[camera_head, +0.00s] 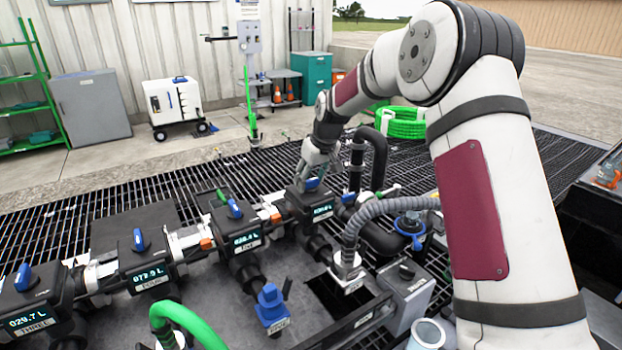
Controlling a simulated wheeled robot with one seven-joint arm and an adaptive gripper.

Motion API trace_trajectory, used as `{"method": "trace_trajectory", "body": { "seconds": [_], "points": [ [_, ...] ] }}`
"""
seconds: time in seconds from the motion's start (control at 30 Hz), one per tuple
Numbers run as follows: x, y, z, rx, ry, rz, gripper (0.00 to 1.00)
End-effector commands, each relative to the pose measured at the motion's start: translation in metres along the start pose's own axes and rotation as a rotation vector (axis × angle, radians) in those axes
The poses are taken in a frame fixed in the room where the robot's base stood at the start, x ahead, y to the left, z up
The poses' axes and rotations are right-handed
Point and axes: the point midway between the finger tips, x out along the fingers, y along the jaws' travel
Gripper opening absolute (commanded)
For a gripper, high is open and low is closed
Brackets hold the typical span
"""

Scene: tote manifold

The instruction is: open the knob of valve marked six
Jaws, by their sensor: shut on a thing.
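A row of black valve units with blue knobs and lit displays runs from lower left to the centre. The rightmost valve (305,205) has a lit display, but its label is too small to read surely; it follows the one that seems marked FIVE (238,238). Its blue knob (312,184) shows just below my gripper (314,176). My gripper comes down from above and is shut on this knob, its fingers partly covering it. The knob's exact angle is hard to tell.
Valves apparently marked FOUR (146,268) and THREE (30,305) stand further left. A grey corrugated hose (375,212) and black pipes (377,155) rise right of the gripper. A blue fitting (271,304) and green hose (190,320) lie in front.

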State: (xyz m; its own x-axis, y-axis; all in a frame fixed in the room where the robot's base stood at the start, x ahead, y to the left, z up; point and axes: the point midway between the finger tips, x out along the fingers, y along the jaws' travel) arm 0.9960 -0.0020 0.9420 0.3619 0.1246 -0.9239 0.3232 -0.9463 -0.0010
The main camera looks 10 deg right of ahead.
Motion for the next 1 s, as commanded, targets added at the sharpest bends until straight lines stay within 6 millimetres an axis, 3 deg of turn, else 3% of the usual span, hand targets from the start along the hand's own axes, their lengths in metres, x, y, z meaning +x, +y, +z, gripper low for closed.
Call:
{"method": "trace_trajectory", "body": {
  "seconds": [0.17, 0.2, 0.3, 0.67, 0.77, 1.0],
  "points": [
    [0.001, -0.001, 0.0, -0.004, -0.001, 0.0, 0.2],
    [0.001, -0.001, 0.0, -0.004, -0.001, 0.0, 0.5],
    [0.001, 0.0, 0.0, -0.003, -0.001, 0.0, 0.68],
    [-0.003, 0.0, 0.0, -0.001, 0.001, 0.001, 0.68],
    [-0.013, 0.001, -0.001, 0.0, 0.002, 0.002, 0.68],
    [-0.06, 0.001, -0.001, -0.001, 0.003, 0.004, 0.68]
  ]
}}
